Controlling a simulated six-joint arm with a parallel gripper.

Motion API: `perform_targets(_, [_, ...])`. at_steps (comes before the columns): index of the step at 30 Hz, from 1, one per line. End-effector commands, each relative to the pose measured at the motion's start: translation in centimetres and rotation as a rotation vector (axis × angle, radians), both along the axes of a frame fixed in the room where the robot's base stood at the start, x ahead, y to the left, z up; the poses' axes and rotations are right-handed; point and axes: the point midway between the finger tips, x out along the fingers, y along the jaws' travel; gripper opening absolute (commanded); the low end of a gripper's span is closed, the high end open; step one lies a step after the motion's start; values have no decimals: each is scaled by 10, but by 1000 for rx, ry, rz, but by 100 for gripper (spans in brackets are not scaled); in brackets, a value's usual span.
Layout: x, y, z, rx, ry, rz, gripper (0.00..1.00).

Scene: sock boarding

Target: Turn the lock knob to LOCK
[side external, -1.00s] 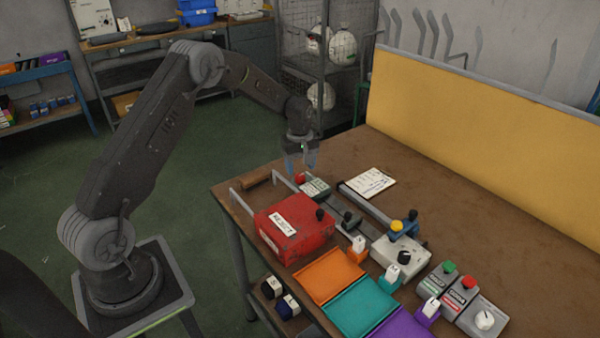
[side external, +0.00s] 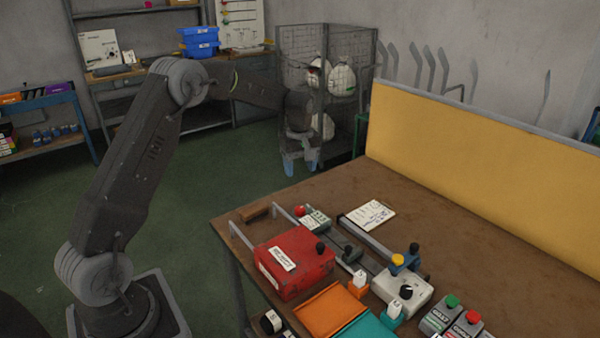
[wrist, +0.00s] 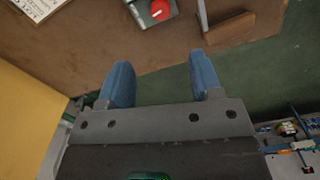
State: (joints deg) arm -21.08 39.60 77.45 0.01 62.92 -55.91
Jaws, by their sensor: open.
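My gripper (side external: 301,165) is open and empty. It hangs with its blue fingers down, high and beyond the bench's back-left edge. In the wrist view its two fingers (wrist: 162,80) stand wide apart over the bench edge and the green floor. A white control box (side external: 388,287) with a black rotary knob (side external: 406,292) and a yellow button (side external: 397,260) sits near the bench's front. Its markings are too small to read. I cannot tell which knob is the lock knob or where it points. My gripper is far from this box.
A red box (side external: 312,268) and orange tray (side external: 330,309) lie along the front. A box with a red button (side external: 300,211) stands back left; the button shows in the wrist view (wrist: 160,9). A yellow panel (side external: 470,145) borders the bench.

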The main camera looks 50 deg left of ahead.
Motion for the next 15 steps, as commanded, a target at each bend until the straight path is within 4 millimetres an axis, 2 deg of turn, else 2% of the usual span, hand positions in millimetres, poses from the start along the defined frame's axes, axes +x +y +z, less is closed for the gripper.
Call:
perform_targets(9, [0,0,-2,0,1,354,59])
perform_targets(15, [-1,0,-21,-1,4,377,59])
